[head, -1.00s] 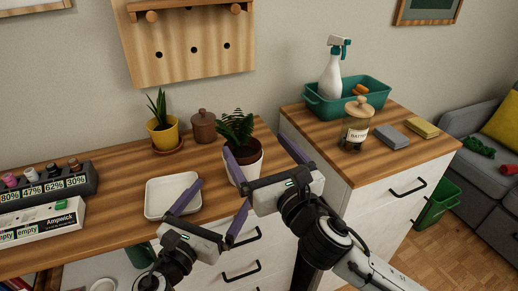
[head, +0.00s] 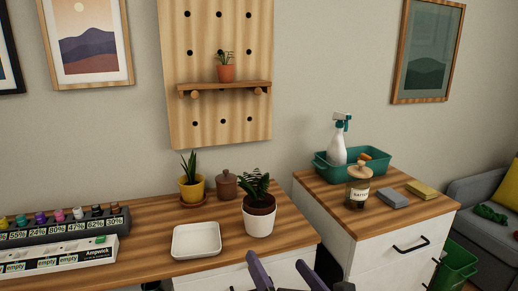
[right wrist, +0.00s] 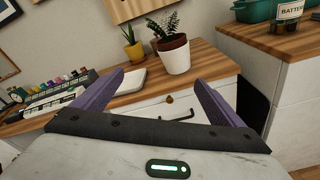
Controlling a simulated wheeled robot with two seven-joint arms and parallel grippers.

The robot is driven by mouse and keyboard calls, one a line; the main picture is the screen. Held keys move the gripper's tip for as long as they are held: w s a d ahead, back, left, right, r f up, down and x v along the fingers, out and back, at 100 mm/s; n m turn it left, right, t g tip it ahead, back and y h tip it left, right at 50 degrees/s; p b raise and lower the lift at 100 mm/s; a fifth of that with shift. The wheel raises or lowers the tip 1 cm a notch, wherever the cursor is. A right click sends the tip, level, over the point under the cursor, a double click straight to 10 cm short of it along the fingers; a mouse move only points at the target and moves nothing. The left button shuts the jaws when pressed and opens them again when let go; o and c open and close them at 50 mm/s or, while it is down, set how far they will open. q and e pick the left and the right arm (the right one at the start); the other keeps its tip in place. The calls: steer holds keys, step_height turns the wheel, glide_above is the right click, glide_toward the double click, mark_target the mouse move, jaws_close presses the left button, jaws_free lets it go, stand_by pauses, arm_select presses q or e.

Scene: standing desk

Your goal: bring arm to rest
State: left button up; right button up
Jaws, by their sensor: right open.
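My right gripper (head: 276,262) shows at the bottom edge of the head view, its two purple fingers spread apart. In the right wrist view the right gripper (right wrist: 160,80) is open with nothing between its fingers, in front of the white drawer front. The wooden desk top (head: 140,232) lies beyond and above the fingers. My left gripper is not in the head view.
On the desk stand a white tray (head: 196,240), a white-potted plant (head: 259,222), a yellow-potted plant (head: 191,188) and a bottle rack (head: 60,234). The right cabinet (head: 385,240) carries a glass jar (head: 357,190) and a green bin (head: 372,166).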

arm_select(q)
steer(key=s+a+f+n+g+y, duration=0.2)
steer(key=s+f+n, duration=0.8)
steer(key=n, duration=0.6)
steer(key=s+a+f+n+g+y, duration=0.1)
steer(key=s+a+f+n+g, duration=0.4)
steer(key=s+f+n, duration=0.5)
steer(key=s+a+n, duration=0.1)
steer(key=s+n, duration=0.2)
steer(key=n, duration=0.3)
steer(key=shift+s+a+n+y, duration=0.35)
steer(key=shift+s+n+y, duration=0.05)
arm_select(e)
steer(key=s+d+f+m+g+h, duration=0.1)
steer(key=s+d+f+m+g, duration=0.2)
steer(key=s+f+m, duration=1)
steer(key=s+d+f+m+g+h, duration=0.1)
steer(key=s+d+f+m+g, duration=0.3)
steer(key=s+d+f+m, duration=0.4)
steer(key=s+f+m, duration=0.5)
steer(key=f+m, duration=0.3)
steer(key=m, duration=0.3)
steer(key=shift+s+d+f+h, duration=0.2)
steer(key=shift+d+f+h, duration=0.05)
steer(key=shift+f+h, duration=0.15)
